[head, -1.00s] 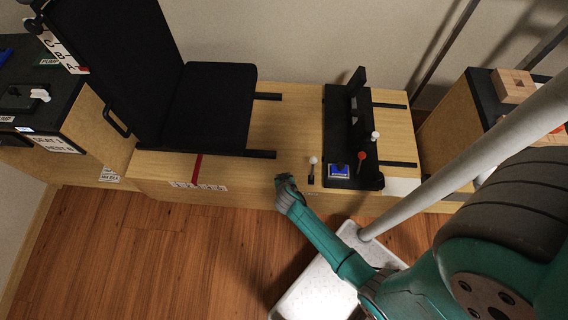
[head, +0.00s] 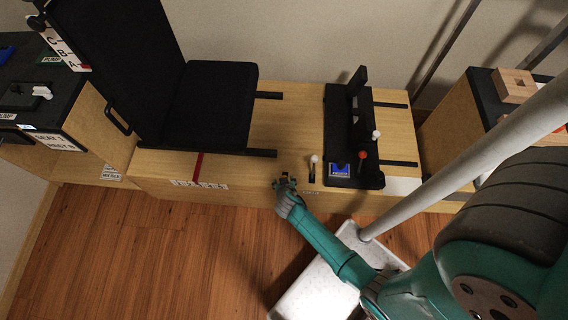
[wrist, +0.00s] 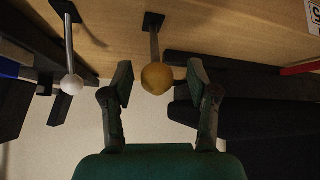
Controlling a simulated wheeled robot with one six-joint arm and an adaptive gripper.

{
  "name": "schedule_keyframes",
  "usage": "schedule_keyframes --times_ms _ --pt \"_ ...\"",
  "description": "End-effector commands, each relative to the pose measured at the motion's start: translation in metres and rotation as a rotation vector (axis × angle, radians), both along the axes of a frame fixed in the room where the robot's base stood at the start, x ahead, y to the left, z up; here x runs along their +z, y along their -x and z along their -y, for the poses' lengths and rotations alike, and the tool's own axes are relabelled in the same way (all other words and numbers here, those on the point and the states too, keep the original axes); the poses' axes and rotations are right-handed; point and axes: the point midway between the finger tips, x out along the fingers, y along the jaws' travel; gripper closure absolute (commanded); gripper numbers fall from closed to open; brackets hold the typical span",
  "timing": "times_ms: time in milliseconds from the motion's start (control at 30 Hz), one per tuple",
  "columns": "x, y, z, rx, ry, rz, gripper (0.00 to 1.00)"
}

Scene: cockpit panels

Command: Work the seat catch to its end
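A lever with a yellow ball knob (wrist: 157,78) stands on the wooden bench in the wrist view; its label is not readable, so I cannot confirm it is the seat catch. My gripper (head: 285,183) is at the bench's front edge and hides this lever in the head view. In the wrist view my gripper (wrist: 160,88) is open, its fingers on either side of the knob with a gap on each side.
A white-knobbed lever (head: 314,160) stands close to the right of my gripper; it also shows in the wrist view (wrist: 72,84). A black console (head: 345,178) with a red-knobbed lever (head: 362,155) stands further right.

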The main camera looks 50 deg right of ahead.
Motion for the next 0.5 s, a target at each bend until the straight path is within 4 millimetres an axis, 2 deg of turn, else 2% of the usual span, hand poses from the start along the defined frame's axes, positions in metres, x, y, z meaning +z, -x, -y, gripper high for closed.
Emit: schedule_keyframes --times_ms 267,500 --pt "0.003 0.000 0.001 -0.001 0.004 0.002 0.41" --pt "0.023 0.013 -0.012 0.001 0.003 0.003 0.41"
